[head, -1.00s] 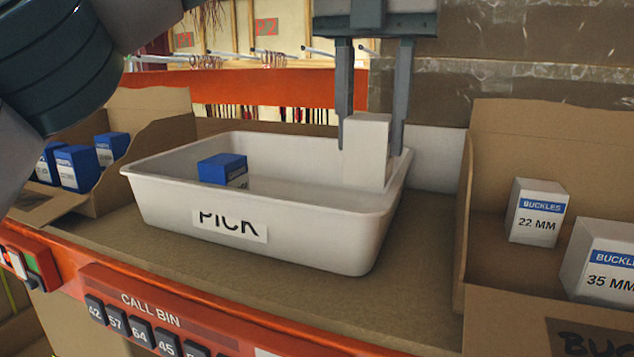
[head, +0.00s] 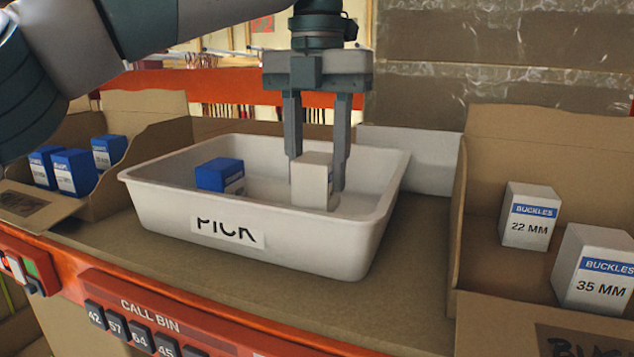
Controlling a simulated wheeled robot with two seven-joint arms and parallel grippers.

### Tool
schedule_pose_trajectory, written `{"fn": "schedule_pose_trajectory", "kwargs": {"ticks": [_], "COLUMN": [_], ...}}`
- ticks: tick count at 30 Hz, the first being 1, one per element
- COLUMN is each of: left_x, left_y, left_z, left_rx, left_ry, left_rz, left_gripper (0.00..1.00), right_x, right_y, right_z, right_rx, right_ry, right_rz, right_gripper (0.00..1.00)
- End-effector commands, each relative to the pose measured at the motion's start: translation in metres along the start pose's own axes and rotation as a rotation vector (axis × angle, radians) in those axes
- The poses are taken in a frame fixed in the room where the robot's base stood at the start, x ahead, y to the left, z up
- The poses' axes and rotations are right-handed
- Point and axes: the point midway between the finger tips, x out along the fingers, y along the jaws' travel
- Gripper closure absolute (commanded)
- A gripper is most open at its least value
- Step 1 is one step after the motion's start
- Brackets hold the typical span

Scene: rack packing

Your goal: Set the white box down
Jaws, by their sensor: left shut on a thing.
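The white box (head: 311,182) is upright inside the white tray labelled PICK (head: 300,237), in its right half. My left gripper (head: 316,174) points down, with one finger on each side of the box, and is shut on it. The box's lower end is partly hidden by the tray's front wall, so I cannot tell whether it touches the tray floor. A blue box (head: 219,175) lies in the tray to the left, apart from the white box. My right gripper is not in view.
A cardboard bin (head: 150,118) with several blue boxes (head: 74,172) stands at left. Another cardboard bin (head: 533,130) at right holds white buckle boxes (head: 530,215). A red shelf edge with a CALL BIN strip (head: 150,306) runs along the front. Tray floor between the two boxes looks clear.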

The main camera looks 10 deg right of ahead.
Motion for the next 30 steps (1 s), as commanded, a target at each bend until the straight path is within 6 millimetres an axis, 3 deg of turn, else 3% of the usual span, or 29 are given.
{"fn": "schedule_pose_trajectory", "kwargs": {"ticks": [8, 21, 22, 23, 24, 30], "left_x": [0.028, 0.033, 0.032, 0.032, 0.032, 0.032], "left_y": [0.000, 0.000, 0.000, 0.000, 0.000, 0.000], "left_z": [-0.001, 0.000, 0.000, 0.000, 0.000, 0.000], "left_rx": [0.000, -0.001, -0.001, -0.001, -0.001, -0.001], "left_ry": [0.001, 0.000, 0.000, 0.000, 0.000, 0.000], "left_rz": [0.000, -0.001, -0.001, -0.001, -0.001, -0.001], "left_gripper": [0.88, 0.88, 0.54, 0.47, 0.42, 0.42], "right_x": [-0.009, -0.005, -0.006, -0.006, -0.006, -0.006], "right_y": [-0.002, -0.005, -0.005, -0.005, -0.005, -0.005], "right_z": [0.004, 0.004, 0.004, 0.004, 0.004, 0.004], "right_rx": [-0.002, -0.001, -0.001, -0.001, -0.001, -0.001], "right_ry": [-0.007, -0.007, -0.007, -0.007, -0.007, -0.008], "right_rz": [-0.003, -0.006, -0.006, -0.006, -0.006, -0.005], "right_gripper": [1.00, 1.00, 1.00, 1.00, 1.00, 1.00]}}
